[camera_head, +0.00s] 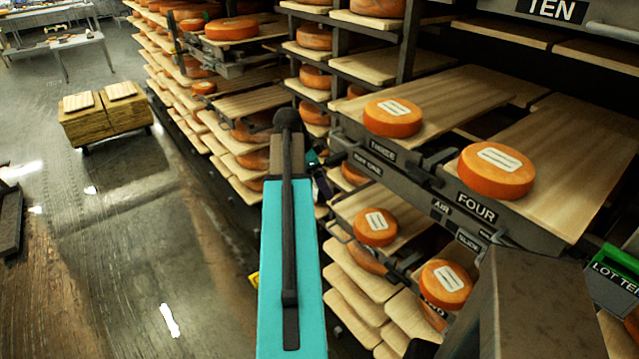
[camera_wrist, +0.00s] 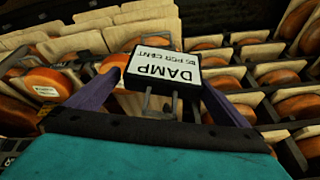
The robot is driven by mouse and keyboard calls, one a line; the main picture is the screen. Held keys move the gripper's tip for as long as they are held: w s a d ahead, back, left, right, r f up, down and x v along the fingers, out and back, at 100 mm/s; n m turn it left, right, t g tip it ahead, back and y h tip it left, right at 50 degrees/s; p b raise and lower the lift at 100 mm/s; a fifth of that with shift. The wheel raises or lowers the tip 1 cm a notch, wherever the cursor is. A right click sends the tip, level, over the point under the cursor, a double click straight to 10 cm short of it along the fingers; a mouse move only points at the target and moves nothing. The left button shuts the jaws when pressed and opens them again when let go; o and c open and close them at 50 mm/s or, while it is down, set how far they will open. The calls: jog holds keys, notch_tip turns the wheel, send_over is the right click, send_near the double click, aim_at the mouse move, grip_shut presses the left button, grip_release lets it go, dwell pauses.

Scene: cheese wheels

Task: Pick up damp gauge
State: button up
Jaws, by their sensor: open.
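The damp gauge (camera_wrist: 165,66) is a dark box with a white face reading "DAMP" and smaller text, upside down in the wrist view. A grey metal loop (camera_wrist: 160,100) sticks out from its near side. My gripper (camera_wrist: 160,102) is open, with its two purple fingers on either side of the loop and the gauge's near edge. I cannot tell whether either finger touches it. In the head view my gripper (camera_head: 319,178) is mostly hidden behind my teal arm, beside the shelf front, and I cannot make out the gauge there.
Racks of wooden boards with orange cheese wheels (camera_head: 497,170) fill the right. A shelf labelled FOUR (camera_head: 476,207) juts out near my arm. A green-topped LOT TEN box (camera_head: 615,275) is at far right. The floor (camera_head: 150,240) at left is open, with a board cart (camera_head: 105,118) beyond.

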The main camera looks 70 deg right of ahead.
jog(key=c, duration=1.1)
jog(key=shift+r, duration=0.2)
jog(key=shift+r+b, duration=0.45)
jog(key=shift+b, duration=0.05)
jog(key=w+a+b, duration=0.1)
jog(key=w+a, duration=0.2)
jog(key=a, duration=0.1)
jog(key=w+a+b, duration=0.2)
jog(key=w+a, duration=0.2)
jog(key=a, duration=0.1)
jog(key=w+a+b, duration=0.1)
jog(key=w+a, duration=0.3)
jog(key=a, duration=0.1)
jog(key=shift+w+a+r+b, duration=0.1)
jog(key=shift+r+b, duration=0.05)
jog(key=shift+b, duration=0.15)
